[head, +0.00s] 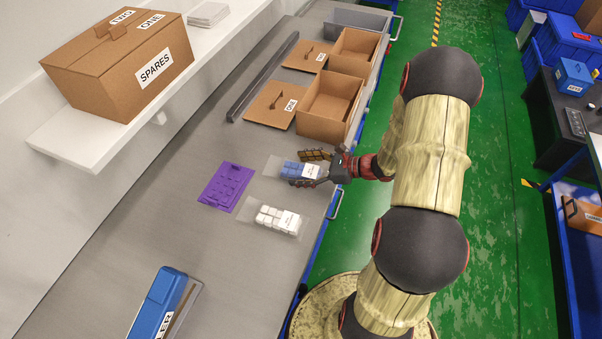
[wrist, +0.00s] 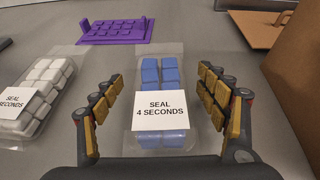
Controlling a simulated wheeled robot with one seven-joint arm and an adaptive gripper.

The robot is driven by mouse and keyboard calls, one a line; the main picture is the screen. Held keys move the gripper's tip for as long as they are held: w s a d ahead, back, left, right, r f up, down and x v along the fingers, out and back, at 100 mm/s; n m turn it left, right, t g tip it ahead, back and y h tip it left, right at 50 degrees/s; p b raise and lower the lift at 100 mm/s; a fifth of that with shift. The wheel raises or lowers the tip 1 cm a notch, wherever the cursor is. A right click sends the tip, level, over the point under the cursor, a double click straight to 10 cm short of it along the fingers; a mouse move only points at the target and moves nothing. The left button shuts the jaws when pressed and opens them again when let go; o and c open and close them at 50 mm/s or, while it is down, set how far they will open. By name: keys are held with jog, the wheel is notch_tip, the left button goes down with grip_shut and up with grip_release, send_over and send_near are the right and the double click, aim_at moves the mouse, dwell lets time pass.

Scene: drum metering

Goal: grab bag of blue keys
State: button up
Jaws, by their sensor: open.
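The bag of blue keys (head: 293,169) is a clear bag lying on the grey bench. In the wrist view the bag (wrist: 150,72) shows two columns of blue keys under a white label reading "SEAL 4 SECONDS". My gripper (head: 311,168) is over the bag, reaching in from the right in the head view. In the wrist view my gripper (wrist: 157,92) is open, with one yellow-padded finger on each side of the bag. The fingers look apart from the keys, and nothing is held between them.
A bag of white keys (head: 276,219) lies close beside the blue one. A purple tray (head: 228,186) is farther left. Two open cardboard boxes (head: 329,106) stand beyond. A blue box (head: 163,303) is at the near end. A shelf (head: 95,150) holds a SPARES carton (head: 125,75).

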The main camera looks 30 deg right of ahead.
jog(key=shift+c, duration=0.6)
jog(key=c, duration=1.3)
